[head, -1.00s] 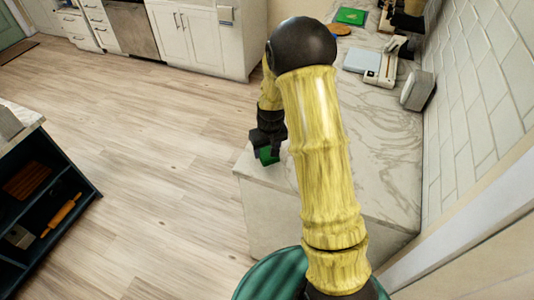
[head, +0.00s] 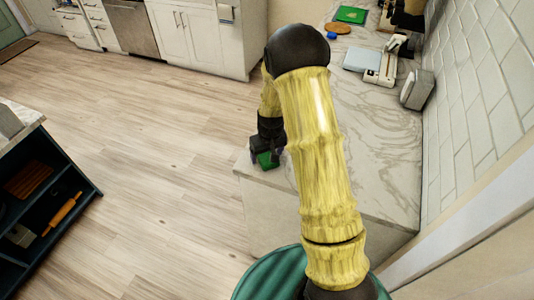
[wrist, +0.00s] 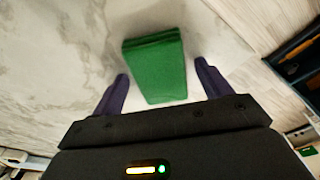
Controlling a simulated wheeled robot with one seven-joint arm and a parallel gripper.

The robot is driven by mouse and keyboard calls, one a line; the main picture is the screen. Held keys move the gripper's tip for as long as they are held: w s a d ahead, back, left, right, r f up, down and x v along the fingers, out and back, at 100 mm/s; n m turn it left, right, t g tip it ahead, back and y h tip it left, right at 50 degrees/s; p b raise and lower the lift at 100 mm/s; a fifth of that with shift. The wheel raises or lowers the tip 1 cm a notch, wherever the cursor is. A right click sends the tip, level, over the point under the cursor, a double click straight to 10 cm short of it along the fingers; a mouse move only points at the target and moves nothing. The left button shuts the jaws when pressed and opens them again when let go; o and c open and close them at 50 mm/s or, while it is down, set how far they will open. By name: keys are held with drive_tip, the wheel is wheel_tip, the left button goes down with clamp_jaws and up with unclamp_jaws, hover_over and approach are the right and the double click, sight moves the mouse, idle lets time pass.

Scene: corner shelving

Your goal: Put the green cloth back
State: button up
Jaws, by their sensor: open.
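The green cloth (wrist: 157,68) is a folded, flat-sided bundle on the pale marble countertop (wrist: 60,60) in the wrist view. My gripper (wrist: 162,76) is open, with one dark finger on each side of the cloth and a gap visible on both sides. In the head view the cloth (head: 267,160) shows as a small green patch under my gripper (head: 267,152), at the counter's near left corner. My gripper hides part of it there.
The counter (head: 385,165) runs back along a tiled wall (head: 470,110). A green board (head: 351,15), an orange disc (head: 338,28) and a white appliance (head: 380,68) stand farther back. A dark open shelf unit (head: 60,170) is at the left. The wooden floor between is clear.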

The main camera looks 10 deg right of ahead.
wheel_tip(320, 180, up, 12)
drive_tip(key=s+b, duration=0.1)
drive_tip(key=shift+s+b, duration=0.3)
drive_tip(key=shift+s, duration=0.1)
drive_tip(key=shift+s+d+r, duration=0.1)
idle(0.5)
drive_tip(key=s+r+m, duration=0.1)
drive_tip(key=s, duration=0.8)
drive_tip(key=s+r, duration=0.2)
drive_tip(key=s, duration=0.7)
drive_tip(key=shift+s+r+m+t, duration=0.3)
drive_tip(key=shift+s+m+t, duration=0.05)
drive_tip(key=shift+m+t, duration=0.05)
